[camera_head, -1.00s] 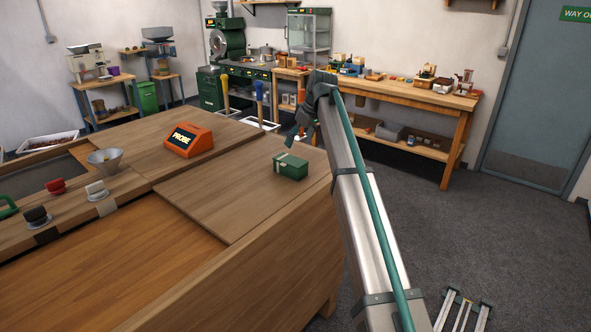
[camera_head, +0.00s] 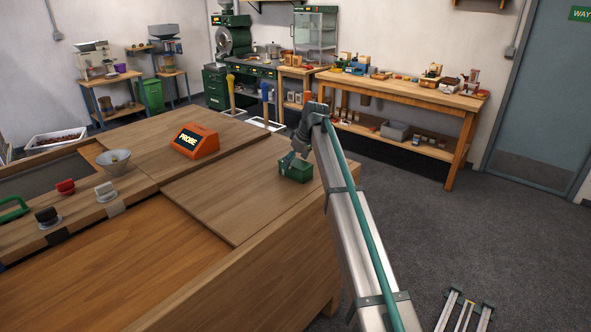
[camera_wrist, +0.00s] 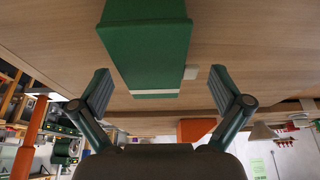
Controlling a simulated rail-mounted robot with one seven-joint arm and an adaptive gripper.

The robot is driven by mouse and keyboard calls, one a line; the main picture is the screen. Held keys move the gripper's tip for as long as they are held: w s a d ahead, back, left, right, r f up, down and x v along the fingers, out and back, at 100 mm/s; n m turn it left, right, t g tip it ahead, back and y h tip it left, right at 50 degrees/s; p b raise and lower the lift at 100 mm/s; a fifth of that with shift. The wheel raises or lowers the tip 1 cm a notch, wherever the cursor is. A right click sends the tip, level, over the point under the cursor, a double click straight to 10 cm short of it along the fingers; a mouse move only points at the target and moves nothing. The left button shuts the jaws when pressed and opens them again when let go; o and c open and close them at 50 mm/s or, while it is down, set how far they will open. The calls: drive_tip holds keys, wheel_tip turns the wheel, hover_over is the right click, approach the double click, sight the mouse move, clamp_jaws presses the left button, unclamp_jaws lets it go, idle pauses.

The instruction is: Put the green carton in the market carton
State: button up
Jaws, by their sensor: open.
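The green carton (camera_head: 296,169) stands on the wooden bench top near its right end, with a pale stripe on it. In the wrist view my gripper (camera_wrist: 160,92) is open, with one finger on each side of the green carton (camera_wrist: 148,45). Gaps show between the fingers and the carton, and nothing is held. I cannot pick out the market carton in these frames.
An orange PROBE box (camera_head: 194,141), a funnel (camera_head: 114,162) and red, white and black knobs stand on the bench at left. A green handle (camera_head: 13,209) is at the far left. The bench top around the carton is clear. A crowded worktable (camera_head: 400,92) stands behind.

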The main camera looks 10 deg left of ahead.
drive_tip(key=shift+w+a+f, duration=0.15)
drive_tip(key=shift+a+f, duration=0.05)
drive_tip(key=shift+f, duration=0.45)
drive_tip(key=c, duration=1.3)
drive_tip(key=shift+r, duration=0.2)
